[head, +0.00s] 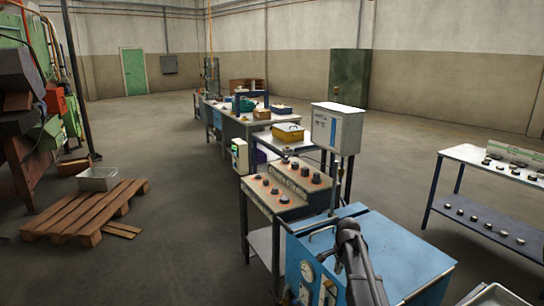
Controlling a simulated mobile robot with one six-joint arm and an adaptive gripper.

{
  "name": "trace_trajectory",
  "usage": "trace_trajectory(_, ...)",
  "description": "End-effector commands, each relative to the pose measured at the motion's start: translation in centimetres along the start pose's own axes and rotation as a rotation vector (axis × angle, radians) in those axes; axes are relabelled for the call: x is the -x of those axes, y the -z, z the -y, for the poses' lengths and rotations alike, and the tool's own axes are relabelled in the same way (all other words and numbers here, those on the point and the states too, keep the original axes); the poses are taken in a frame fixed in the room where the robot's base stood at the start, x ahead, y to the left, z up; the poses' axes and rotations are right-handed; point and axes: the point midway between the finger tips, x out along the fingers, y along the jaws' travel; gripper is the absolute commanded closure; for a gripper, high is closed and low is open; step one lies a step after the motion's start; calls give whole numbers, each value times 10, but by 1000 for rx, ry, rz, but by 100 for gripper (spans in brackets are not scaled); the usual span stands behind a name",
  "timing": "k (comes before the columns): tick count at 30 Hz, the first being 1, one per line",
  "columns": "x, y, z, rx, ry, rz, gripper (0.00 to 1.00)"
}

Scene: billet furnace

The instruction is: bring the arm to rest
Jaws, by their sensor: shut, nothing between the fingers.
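A dark part of my arm (358,262) rises from the bottom edge in the head view, in front of the blue cabinet. Its rounded upper end stands over the cabinet's top in the picture. My gripper's fingers do not show. Whether the arm touches the cabinet cannot be told.
The blue cabinet (410,250) with gauges stands close in front. Behind it are a bench with dark knobs (290,178), a grey control box (337,128) and a long worktable (237,122). A side table (480,190) is at right, a wooden pallet (85,212) at left. Open floor lies between.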

Motion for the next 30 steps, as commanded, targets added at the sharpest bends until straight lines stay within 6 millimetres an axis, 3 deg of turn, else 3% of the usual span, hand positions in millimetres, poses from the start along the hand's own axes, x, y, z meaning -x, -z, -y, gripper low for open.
trace_trajectory(1, 2, -19, -20, 72, -7, 0, 100)
trace_trajectory(6, 5, -63, -63, 341, -34, 5, 100)
trace_trajectory(18, 14, -148, -161, 930, -88, 33, 100)
trace_trajectory(24, 16, -165, -183, 1077, -101, 45, 100)
trace_trajectory(30, 16, -167, -184, 1105, -103, 47, 100)
